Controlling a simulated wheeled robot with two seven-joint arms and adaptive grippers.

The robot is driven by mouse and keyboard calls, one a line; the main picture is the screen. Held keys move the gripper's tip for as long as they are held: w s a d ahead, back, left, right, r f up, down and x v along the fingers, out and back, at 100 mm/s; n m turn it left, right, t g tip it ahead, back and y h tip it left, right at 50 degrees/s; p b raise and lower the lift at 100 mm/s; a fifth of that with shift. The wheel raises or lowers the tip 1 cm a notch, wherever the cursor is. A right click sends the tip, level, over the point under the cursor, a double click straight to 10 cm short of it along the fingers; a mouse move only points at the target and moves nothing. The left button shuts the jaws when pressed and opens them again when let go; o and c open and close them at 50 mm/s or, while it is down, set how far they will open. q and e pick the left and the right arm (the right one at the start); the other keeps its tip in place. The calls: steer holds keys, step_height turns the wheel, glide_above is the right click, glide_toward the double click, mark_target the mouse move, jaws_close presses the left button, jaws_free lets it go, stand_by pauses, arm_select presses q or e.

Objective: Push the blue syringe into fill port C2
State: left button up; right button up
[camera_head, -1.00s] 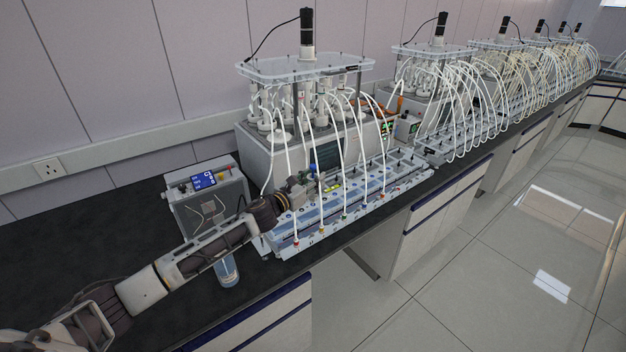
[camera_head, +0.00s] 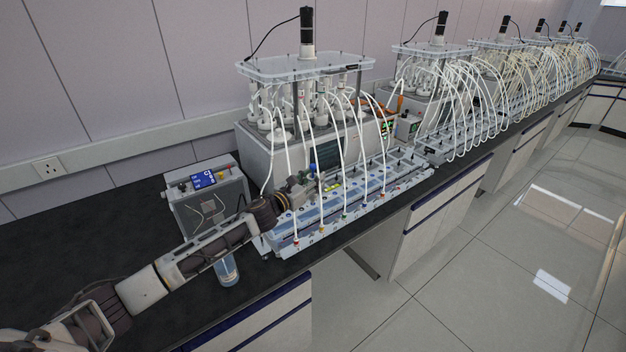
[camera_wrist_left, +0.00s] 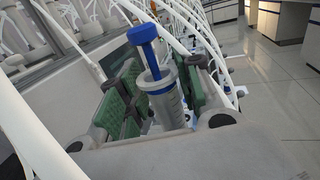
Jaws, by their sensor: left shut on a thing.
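A syringe with a blue plunger and clear-grey barrel, the blue syringe (camera_wrist_left: 163,92), stands between the green-padded fingers of my left gripper (camera_wrist_left: 155,98) in the left wrist view. The gripper is shut on its barrel, and the blue plunger sticks up above the fingers. In the head view my left gripper (camera_head: 305,188) is over the pale port rack (camera_head: 330,205) in front of the nearest reactor. The syringe tip and port C2 are hidden, so I cannot tell whether they touch. My right gripper is not in view.
White tubes (camera_head: 345,160) arch from the nearest reactor (camera_head: 255,155) to the rack, close around the gripper. A grey control box (camera_head: 210,195) and a clear bottle (camera_head: 227,270) stand on the black bench near my left arm. The bench at far left is clear.

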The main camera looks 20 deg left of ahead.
arm_select(q)
steer(key=shift+f+b, duration=0.45)
steer(key=shift+f, duration=0.2)
stand_by(0.8)
stand_by(0.4)
steer(key=o, duration=1)
steer(key=shift+v, duration=5.95)
steer(key=shift+s, duration=0.15)
